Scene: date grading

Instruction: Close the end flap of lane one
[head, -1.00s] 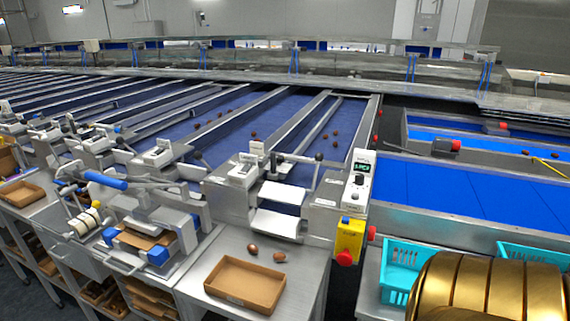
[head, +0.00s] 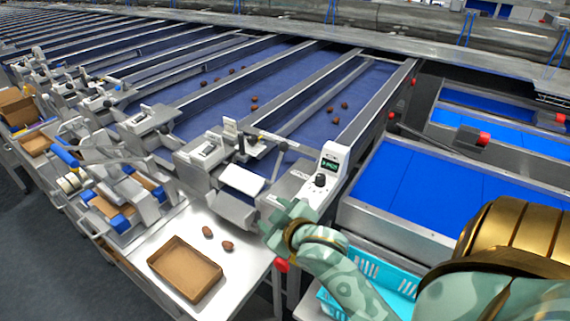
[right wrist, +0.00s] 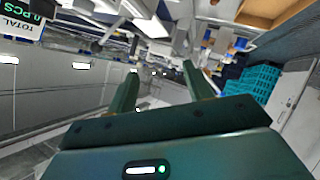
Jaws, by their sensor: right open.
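The end of lane one (head: 355,100), the lane at the right, has a pale flat flap (head: 241,180) that juts out tilted over the steel table. A lever with a black knob (head: 283,146) stands just behind it. My right gripper (head: 272,222) is to the right of the flap, in front of the counter box, and apart from the flap as far as I can tell. In the right wrist view its two fingers (right wrist: 160,85) are spread with nothing between them. My left gripper is not in view.
A white counter box (head: 328,170) stands at the lane's right corner, close to my right gripper. A cardboard tray (head: 185,268) and two loose dates (head: 228,246) lie on the table. A turquoise crate (head: 372,268) is below my right arm. Several dates lie on the belts.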

